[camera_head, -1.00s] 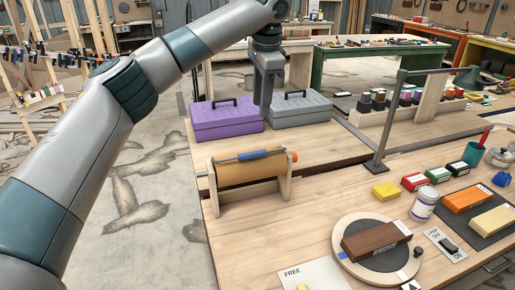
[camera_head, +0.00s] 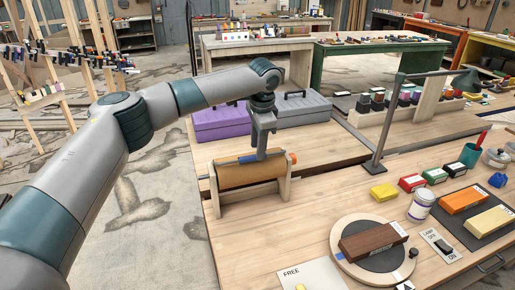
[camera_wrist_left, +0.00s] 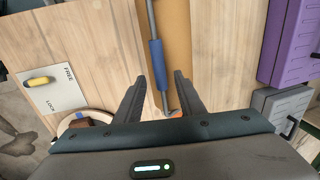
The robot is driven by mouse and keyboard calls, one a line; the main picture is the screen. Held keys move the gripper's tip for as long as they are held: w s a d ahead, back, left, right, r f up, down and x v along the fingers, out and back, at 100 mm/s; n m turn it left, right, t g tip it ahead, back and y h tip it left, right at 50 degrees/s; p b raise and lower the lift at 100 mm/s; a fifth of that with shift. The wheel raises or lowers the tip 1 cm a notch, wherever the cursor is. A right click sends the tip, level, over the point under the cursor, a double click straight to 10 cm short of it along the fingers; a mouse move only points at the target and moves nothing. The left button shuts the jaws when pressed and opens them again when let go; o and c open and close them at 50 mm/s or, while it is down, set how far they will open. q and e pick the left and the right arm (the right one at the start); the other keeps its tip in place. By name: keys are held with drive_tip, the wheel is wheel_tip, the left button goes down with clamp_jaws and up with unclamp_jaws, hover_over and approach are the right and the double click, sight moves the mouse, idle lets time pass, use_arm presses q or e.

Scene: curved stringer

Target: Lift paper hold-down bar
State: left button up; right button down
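The paper hold-down bar (camera_head: 228,161) is a thin grey rod with a blue sleeve, lying across the top of a brown paper roll (camera_head: 240,174) in a wooden stand (camera_head: 221,211). In the left wrist view the blue sleeve (camera_wrist_left: 158,64) lies between the two dark fingers. My left gripper (camera_head: 261,154) points down over the bar and hides part of the sleeve. In the left wrist view the gripper (camera_wrist_left: 160,79) is open, fingers apart on either side of the sleeve. Whether they touch it I cannot tell. My right gripper is not in view.
A purple toolbox (camera_head: 222,123) and a grey toolbox (camera_head: 302,109) stand behind the roll. A FREE/LOCK plate (camera_wrist_left: 53,91) with a yellow lever lies nearby. A round base with a dark wooden block (camera_head: 372,242) is at front right. A metal post (camera_head: 388,125) rises to the right.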

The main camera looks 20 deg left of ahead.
use_arm(q)
drive_tip(key=shift+w+a+f, duration=0.1)
drive_tip(key=shift+f, duration=0.55)
drive_tip(key=shift+w+a+f, duration=0.1)
drive_tip(key=shift+f, duration=0.55)
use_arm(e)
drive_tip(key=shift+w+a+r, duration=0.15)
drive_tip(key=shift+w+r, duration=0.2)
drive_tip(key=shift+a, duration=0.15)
use_arm(q)
clamp_jaws()
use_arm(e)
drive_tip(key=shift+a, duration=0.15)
use_arm(q)
drive_tip(key=shift+w+r+p, duration=0.1)
drive_tip(key=shift+r+p, duration=0.1)
drive_tip(key=shift+p, duration=0.3)
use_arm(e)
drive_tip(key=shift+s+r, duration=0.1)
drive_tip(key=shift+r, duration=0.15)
